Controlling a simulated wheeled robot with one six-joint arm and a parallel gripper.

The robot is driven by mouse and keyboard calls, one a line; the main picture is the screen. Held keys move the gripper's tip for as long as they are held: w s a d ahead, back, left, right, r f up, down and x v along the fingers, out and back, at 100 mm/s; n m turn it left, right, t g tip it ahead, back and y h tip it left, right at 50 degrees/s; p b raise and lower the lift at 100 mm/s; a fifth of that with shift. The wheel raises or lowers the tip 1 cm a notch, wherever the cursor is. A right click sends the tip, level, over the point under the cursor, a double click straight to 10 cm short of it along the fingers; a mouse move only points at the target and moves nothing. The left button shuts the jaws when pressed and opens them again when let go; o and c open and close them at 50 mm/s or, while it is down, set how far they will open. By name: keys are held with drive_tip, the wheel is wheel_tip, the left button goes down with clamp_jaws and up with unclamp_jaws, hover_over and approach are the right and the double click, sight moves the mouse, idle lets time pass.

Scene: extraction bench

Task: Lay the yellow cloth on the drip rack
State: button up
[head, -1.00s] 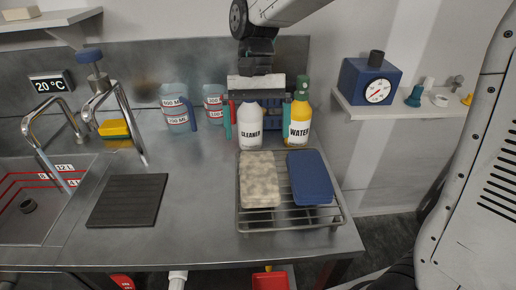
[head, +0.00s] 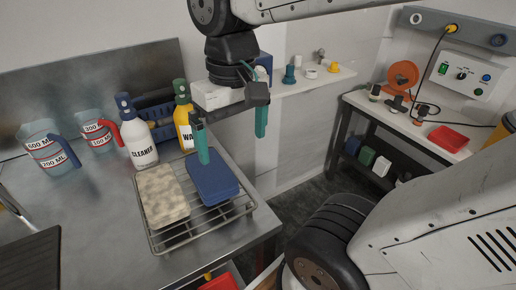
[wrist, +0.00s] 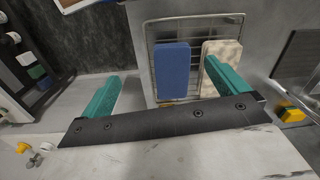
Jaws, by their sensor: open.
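The drip rack (head: 158,250) is a wire rack at the bench's right end; it also shows in the wrist view (wrist: 196,17). On it lie a speckled beige pad (head: 162,195) and a blue pad (head: 213,180), side by side. My gripper (head: 232,148) is open and empty, above the rack's back right side; in the wrist view its teal fingers (wrist: 163,70) are wide apart. A small yellow item (wrist: 292,113) shows at the right of the wrist view; I cannot tell whether it is the yellow cloth. It is outside the head view now.
A cleaner bottle (head: 138,135), a yellow water bottle (head: 184,118) and measuring jugs (head: 98,133) stand behind the rack. A dark ribbed mat (head: 30,262) lies at left. A small wall shelf (head: 315,78) and a second bench (head: 440,140) are at right, across a floor gap.

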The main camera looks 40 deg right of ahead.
drive_tip(key=shift+n+t, duration=0.3)
drive_tip(key=shift+t, duration=0.4)
drive_tip(key=s, duration=0.1)
drive_tip(key=s+d+f, duration=0.2)
drive_tip(key=s, duration=0.1)
